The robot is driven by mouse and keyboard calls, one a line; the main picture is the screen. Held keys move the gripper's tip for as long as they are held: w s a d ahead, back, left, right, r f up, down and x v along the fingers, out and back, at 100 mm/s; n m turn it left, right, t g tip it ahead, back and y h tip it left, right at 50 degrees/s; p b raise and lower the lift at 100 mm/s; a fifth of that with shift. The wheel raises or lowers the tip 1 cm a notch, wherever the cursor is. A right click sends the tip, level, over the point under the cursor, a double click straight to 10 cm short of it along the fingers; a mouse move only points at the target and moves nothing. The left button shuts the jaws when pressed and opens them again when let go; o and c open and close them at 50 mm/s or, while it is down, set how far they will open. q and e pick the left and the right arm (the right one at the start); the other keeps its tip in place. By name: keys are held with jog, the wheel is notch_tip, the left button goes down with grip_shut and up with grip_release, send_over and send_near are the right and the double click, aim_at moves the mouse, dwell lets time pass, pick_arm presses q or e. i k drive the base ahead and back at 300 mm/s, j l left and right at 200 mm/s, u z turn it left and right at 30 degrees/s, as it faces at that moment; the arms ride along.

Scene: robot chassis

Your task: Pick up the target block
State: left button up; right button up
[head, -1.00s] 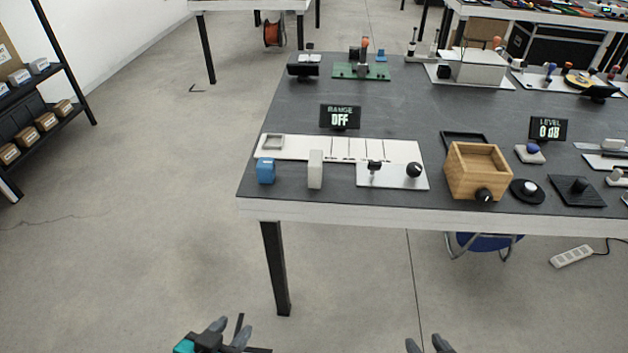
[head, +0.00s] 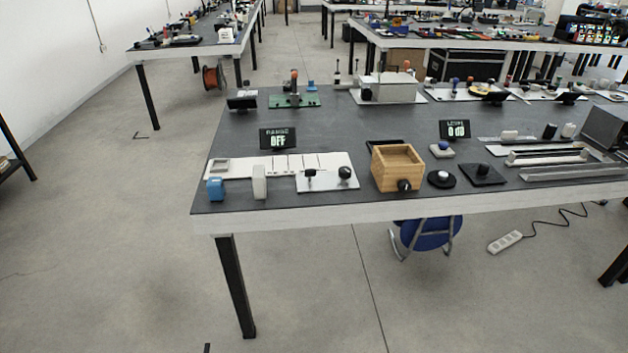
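Two blocks stand near the front left edge of the dark table. One is a small blue block (head: 215,189) and the other is a taller white block (head: 260,182). The pictures do not mark which one is the target block. Both stand in front of a white strip (head: 307,161) with dividing lines and a square grey frame at its left end. My grippers are out of view. Only a small dark tip shows at the bottom edge, and I cannot tell what it is.
The dark table (head: 350,123) also holds a plate with knobs (head: 327,181), a wooden box (head: 398,167), a "RANGE OFF" display (head: 277,139) and a "LEVEL 0 dB" display (head: 455,129). A blue chair (head: 430,234) stands under the table. The floor in front and left is clear.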

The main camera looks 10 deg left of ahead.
aim_at(259, 179)
jog(key=j+z, duration=0.5)
jog(key=z, duration=0.2)
jog(key=j, duration=2.9)
